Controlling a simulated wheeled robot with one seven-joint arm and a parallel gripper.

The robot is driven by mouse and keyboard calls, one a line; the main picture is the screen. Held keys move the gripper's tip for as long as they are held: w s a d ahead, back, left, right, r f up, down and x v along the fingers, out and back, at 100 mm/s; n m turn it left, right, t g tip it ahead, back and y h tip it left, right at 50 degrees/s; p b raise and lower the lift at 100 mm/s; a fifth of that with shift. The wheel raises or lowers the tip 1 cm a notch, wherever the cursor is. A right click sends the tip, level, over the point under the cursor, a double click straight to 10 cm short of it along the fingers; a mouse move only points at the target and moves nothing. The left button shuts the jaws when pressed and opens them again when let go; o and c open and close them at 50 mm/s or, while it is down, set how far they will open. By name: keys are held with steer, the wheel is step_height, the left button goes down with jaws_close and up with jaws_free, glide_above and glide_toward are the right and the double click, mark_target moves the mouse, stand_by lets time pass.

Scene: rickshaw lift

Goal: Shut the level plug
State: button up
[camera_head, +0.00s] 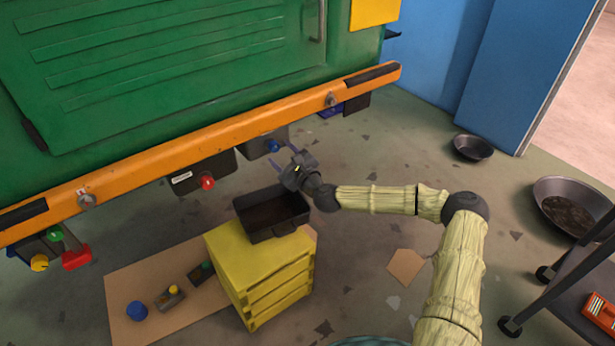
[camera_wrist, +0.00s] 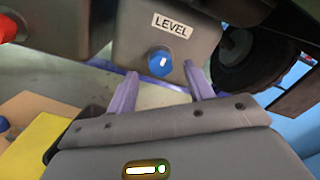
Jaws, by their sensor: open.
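The level plug (camera_wrist: 160,64) is a round blue knob with a small white mark. It sits on the face of a dark grey box (camera_wrist: 152,36) labelled LEVEL. In the head view the level plug (camera_head: 273,146) shows under the orange bumper, right of a red knob. My gripper (camera_head: 281,155) is close in front of it. In the wrist view my gripper (camera_wrist: 160,75) is open, with its two purple fingers apart and empty. The knob appears between the fingertips, slightly nearer the right one. I cannot tell whether the fingers reach around it. The plug's seat is hidden.
The orange bumper (camera_head: 200,148) of the green vehicle runs just above. A red knob (camera_head: 207,183) is on the box to the left. A black tray (camera_head: 247,228) on a yellow crate (camera_head: 225,251) stands below my gripper. Open floor lies to the right.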

steer(key=p+v, duration=0.2)
steer(key=v, duration=1.2)
steer(key=shift+s+d, duration=0.15)
steer(key=shift+s, duration=0.05)
